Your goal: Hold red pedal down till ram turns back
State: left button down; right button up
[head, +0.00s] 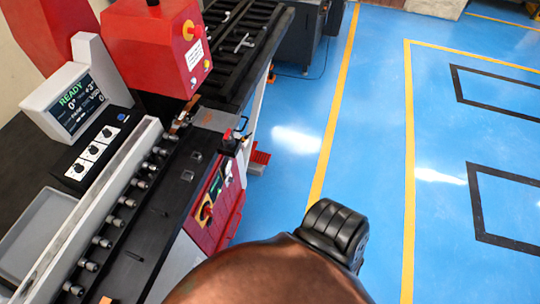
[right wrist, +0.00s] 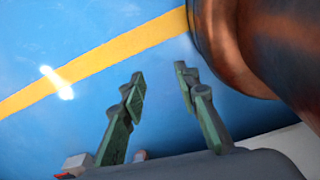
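The red pedal (head: 260,157) sits low on the blue floor, beside the foot of the bending machine (head: 222,190) in the head view. The ram is not clearly made out; the bending area (head: 185,122) is under the red head, with a small copper-coloured piece near it. My right gripper (right wrist: 158,82) is open and empty above the blue floor in the right wrist view, its two green fingers apart. In the head view my right arm covers the bottom middle, apart from the pedal, and its fingertips are hidden. My left gripper is in neither view.
A red box with a yellow-ringed red button (head: 189,30) hangs over the bed. Another such button (head: 206,212) is on the front panel. Floor right of the machine is clear, with yellow lines (head: 408,150).

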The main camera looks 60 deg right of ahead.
aim_at(263, 158)
jog(key=z, duration=3.3)
jog(key=i, duration=2.3)
jog(key=u, duration=2.75)
